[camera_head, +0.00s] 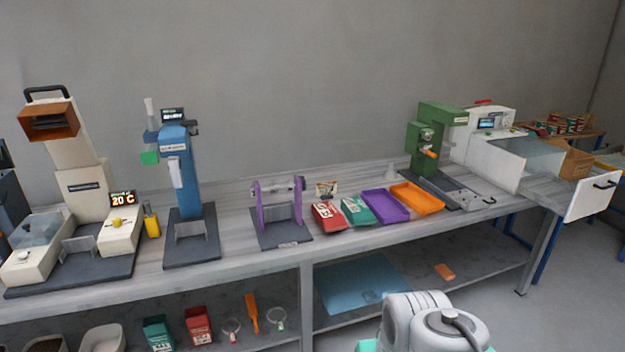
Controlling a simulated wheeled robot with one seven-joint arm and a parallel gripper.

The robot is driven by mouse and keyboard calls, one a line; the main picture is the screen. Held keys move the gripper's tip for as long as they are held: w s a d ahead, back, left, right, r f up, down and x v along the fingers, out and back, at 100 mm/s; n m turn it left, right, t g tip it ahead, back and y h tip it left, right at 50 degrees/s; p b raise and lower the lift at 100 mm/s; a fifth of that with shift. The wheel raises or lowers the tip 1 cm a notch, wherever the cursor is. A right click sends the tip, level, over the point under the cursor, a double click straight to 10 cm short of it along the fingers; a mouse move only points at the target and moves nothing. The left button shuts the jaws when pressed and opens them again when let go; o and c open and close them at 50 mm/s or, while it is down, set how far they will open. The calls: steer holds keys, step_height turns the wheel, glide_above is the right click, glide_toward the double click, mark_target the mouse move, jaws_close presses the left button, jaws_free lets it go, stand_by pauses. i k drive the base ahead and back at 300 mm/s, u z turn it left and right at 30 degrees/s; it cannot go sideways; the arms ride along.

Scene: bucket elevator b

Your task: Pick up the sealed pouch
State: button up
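I cannot tell for sure which thing is the sealed pouch. A red packet-like container (328,216) with a white label and a teal one (357,211) stand side by side on the bench, right of the purple-framed device. A small pale item with dark print (326,188) is behind the red one. On the lower shelf are another teal packet-like container (158,335) and a red one (199,326). Whether any of these is sealed is too small to see. A rounded white link of my arm shows at the bottom right of centre. My gripper is not in view.
A purple tray (385,206) and an orange tray (417,199) lie right of the packets. The purple-framed device (280,212) stands to their left. A blue press (180,180) and a green machine (432,145) also stand on the bench. The bench front strip (390,233) is clear.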

mark_target(354, 209)
steer(key=z, duration=0.05)
steer(key=i, duration=1.05)
steer(key=u, duration=0.05)
